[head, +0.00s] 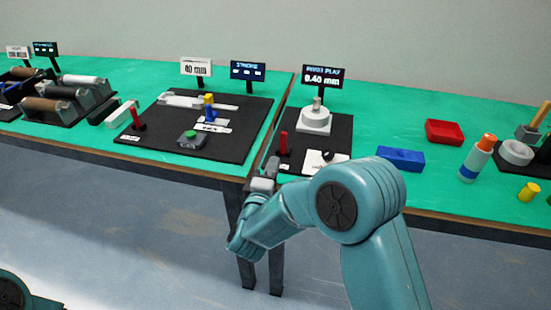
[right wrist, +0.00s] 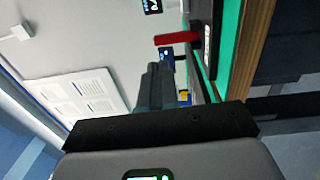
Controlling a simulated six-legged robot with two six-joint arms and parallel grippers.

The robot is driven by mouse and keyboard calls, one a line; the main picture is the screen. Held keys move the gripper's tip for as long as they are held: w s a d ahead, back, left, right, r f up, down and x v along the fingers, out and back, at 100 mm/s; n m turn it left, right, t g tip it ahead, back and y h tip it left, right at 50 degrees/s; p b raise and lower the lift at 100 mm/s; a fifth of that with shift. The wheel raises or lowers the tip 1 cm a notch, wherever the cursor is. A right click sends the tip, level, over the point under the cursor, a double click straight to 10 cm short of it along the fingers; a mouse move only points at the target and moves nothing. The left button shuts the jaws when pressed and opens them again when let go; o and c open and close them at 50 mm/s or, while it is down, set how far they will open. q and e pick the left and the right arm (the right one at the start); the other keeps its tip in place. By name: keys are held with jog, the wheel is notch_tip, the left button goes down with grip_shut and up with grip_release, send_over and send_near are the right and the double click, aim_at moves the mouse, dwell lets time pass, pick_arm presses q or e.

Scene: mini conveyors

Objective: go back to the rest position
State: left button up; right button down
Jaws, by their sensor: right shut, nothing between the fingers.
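My right gripper (head: 266,176) is at the front edge of the green table (head: 90,146), between two black boards. Its fingers are shut with nothing between them; they also show in the right wrist view (right wrist: 154,85). My teal right arm reaches in from the lower right. Only a small teal part of my left arm shows at the bottom left; my left gripper is out of view.
A red lever (head: 284,143) stands close behind my right gripper. The left black board (head: 237,148) carries a slider. A white knob base (head: 315,120), blue block (head: 401,158), red tray (head: 445,131) and bottle (head: 477,158) stand right. Rollers stand far left.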

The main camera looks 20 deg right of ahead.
jog(key=v, duration=0.5)
jog(key=s+f+m+g+y+p, duration=0.25)
jog(key=f+y, duration=0.25)
jog(key=f, duration=0.3)
jog(key=s+f+m+g+y+p, duration=0.2)
jog(key=f+g+y, duration=0.15)
jog(key=f, duration=0.45)
jog(key=s+a+f+m+g+y+p, duration=0.1)
jog(key=s+a+f+m+g+y, duration=0.1)
jog(key=s, duration=0.9)
jog(key=s+a+f+m+g+y+p, duration=0.1)
jog(key=s+f+m+g+y, duration=0.3)
jog(key=s, duration=0.7)
jog(key=a+f+m+g, duration=0.1)
jog(key=f+m+g, duration=0.1)
jog(key=m+g, duration=0.1)
jog(key=shift+p, duration=0.4)
